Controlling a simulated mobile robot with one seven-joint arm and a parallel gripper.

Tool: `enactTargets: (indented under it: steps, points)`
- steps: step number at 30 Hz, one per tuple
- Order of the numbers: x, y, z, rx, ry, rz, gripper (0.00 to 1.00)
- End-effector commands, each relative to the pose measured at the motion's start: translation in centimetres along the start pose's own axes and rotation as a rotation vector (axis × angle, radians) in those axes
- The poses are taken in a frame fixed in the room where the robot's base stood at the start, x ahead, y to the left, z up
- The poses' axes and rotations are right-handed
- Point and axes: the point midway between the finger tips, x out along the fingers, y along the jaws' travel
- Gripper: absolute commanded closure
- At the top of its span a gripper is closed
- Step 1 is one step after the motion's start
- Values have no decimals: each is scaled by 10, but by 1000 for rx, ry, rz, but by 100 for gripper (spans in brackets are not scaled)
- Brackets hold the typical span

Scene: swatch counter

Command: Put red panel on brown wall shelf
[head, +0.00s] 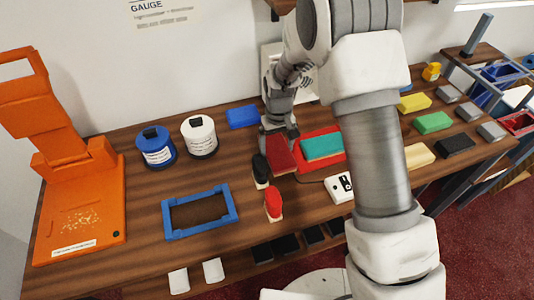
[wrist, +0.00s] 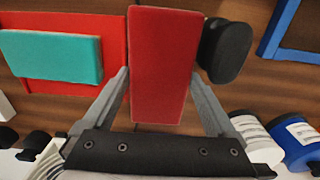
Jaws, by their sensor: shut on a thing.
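The red panel (head: 281,157) is a flat dark red block. In the wrist view the panel (wrist: 163,62) stands between my two fingers, which press on its sides. My gripper (head: 279,136) is shut on it, above the counter beside a red tray (head: 318,166) that holds a teal block (head: 322,146). In the wrist view the tray (wrist: 112,40) and the teal block (wrist: 50,55) lie left of the panel. A brown board edge (head: 282,5) shows at the top of the head view, perhaps the wall shelf; most of it is out of frame.
A black-topped stamp (head: 260,168) and a red-topped one (head: 273,203) stand close by. A blue frame (head: 200,212), blue tub (head: 156,146) and white tub (head: 199,136) are left. A large orange stand (head: 75,190) fills the far left. Several coloured blocks lie right.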

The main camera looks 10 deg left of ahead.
Motion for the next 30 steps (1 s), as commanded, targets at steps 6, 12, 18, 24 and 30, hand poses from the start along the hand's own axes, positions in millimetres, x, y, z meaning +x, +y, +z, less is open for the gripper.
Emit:
enactTargets:
  steps: [6,12,18,24,30]
  points:
    - [15,-4,2,-1,-7,-1,72]
    - [48,-10,5,-8,-14,-2,72]
    - [48,-9,3,-5,-6,0,72]
    - [48,-9,2,-4,-4,0,5]
    - [47,-9,1,-3,-2,0,0]
